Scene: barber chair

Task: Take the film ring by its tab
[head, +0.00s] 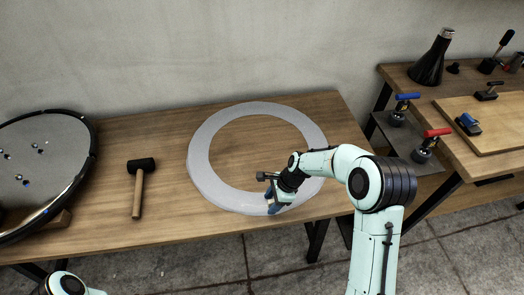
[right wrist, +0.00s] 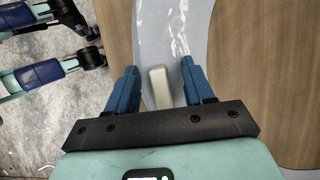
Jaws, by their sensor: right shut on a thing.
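The film ring (head: 202,165), a flat, pale, translucent ring, lies on the wooden table and shows its wood through the open middle. In the right wrist view a glossy stretch of the ring (right wrist: 170,30) runs up between and beyond my fingers. A small off-white tab (right wrist: 159,88) stands between the two blue fingers. My right gripper (head: 273,203) is at the ring's front right edge and is shut on this tab; it also shows in the right wrist view (right wrist: 160,78). In the head view the gripper hides the tab. My left gripper is out of view.
A mallet (head: 138,189) lies left of the ring on the table (head: 165,245). A round dark-rimmed disc (head: 38,165) stands at the far left. On the right, a second bench (head: 505,165) holds a black cone (head: 431,62) and blue and red-handled tools (head: 426,147).

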